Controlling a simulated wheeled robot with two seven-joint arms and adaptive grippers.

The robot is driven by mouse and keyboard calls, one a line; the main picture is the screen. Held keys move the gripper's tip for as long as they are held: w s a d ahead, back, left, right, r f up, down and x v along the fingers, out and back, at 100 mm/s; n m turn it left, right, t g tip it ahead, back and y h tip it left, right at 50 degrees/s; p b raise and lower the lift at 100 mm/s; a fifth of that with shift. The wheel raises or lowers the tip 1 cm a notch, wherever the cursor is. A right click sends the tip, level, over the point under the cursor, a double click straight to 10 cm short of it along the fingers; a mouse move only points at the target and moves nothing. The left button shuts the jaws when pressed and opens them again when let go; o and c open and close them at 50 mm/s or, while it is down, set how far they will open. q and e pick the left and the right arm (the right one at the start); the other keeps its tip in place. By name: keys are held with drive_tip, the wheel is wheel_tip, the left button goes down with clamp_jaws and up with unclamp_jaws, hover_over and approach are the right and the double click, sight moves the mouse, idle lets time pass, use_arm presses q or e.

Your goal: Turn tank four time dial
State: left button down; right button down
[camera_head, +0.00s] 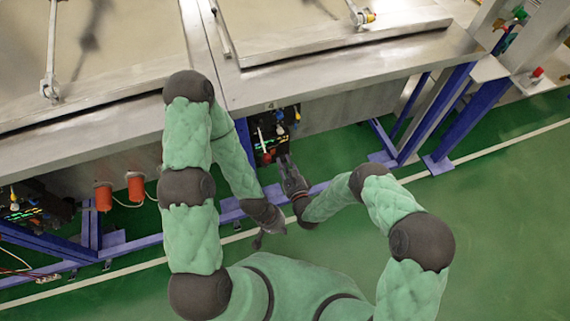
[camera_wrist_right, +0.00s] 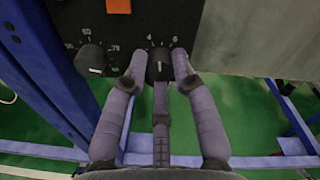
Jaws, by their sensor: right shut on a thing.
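The tank four control box (camera_head: 273,134) hangs under the steel tank edge, below a small "4" mark. In the right wrist view its black panel (camera_wrist_right: 150,25) carries two black dials with printed scales. My right gripper (camera_head: 286,162) reaches up to the box from below. In the wrist view its fingers (camera_wrist_right: 160,64) are shut on the right-hand dial (camera_wrist_right: 159,68), which they partly cover. The left-hand dial (camera_wrist_right: 94,61) stands free, its white pointer at the bottom. Which dial is the time dial cannot be read. My left gripper (camera_head: 257,242) hangs low, away from the box; its fingers are too small to judge.
An orange switch (camera_wrist_right: 118,5) sits above the dials. Blue frame posts (camera_wrist_right: 55,75) stand left of the panel. Another control box (camera_head: 35,207) and two orange cylinders (camera_head: 104,197) are at the left. The green floor (camera_head: 500,220) is clear at the right.

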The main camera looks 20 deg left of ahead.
drive_tip(key=shift+s+a, duration=0.1)
drive_tip(key=shift+s, duration=0.05)
idle(0.5)
drive_tip(key=c, duration=1)
unclamp_jaws()
drive_tip(key=shift+m, duration=0.3)
drive_tip(key=v, duration=1.2)
